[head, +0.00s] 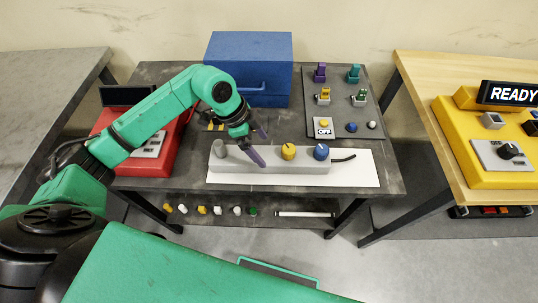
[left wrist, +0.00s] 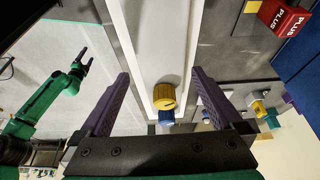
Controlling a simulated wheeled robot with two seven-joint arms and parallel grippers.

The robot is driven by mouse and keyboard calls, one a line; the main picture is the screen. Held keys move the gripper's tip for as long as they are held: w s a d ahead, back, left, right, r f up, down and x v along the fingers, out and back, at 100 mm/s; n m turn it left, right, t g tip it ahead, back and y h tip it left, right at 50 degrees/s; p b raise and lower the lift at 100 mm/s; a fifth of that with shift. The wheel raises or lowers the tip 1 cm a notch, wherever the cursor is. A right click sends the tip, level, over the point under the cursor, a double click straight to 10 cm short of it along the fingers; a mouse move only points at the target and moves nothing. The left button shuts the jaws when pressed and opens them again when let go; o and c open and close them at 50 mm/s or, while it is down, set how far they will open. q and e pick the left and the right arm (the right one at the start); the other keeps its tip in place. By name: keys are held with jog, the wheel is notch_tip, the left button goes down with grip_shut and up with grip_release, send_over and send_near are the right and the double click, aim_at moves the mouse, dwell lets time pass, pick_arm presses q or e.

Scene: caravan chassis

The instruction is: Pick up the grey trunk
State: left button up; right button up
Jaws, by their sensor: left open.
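The grey trunk (head: 270,165) is a long grey bar lying on a white sheet on the dark table. A grey knob (head: 219,148), a yellow knob (head: 288,151) and a blue knob (head: 321,151) stand on it. My left gripper (head: 262,150) is open over the middle of the trunk, between the grey and yellow knobs. In the left wrist view the trunk (left wrist: 152,35) runs between the two spread purple fingers (left wrist: 160,75), with no visible contact. My right gripper (left wrist: 82,64) shows small at the left of that view; its jaws are too small to judge.
A blue box (head: 250,65) stands behind the trunk. A red console (head: 150,150) is at the left. A dark panel (head: 345,105) with coloured parts is at the back right. A black cable (head: 343,158) lies at the trunk's right end.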

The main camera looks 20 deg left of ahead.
aim_at(269, 155)
pick_arm(q)
jog(key=p+x, duration=0.1)
jog(key=x, duration=0.4)
jog(key=shift+w+d+f+p, duration=0.1)
jog(key=shift+f+p, duration=0.05)
jog(key=shift+p, duration=0.15)
jog(key=shift+f, duration=0.2)
jog(key=c, duration=1.2)
jog(key=shift+w, duration=0.1)
grip_shut()
jog(key=shift+r, duration=0.15)
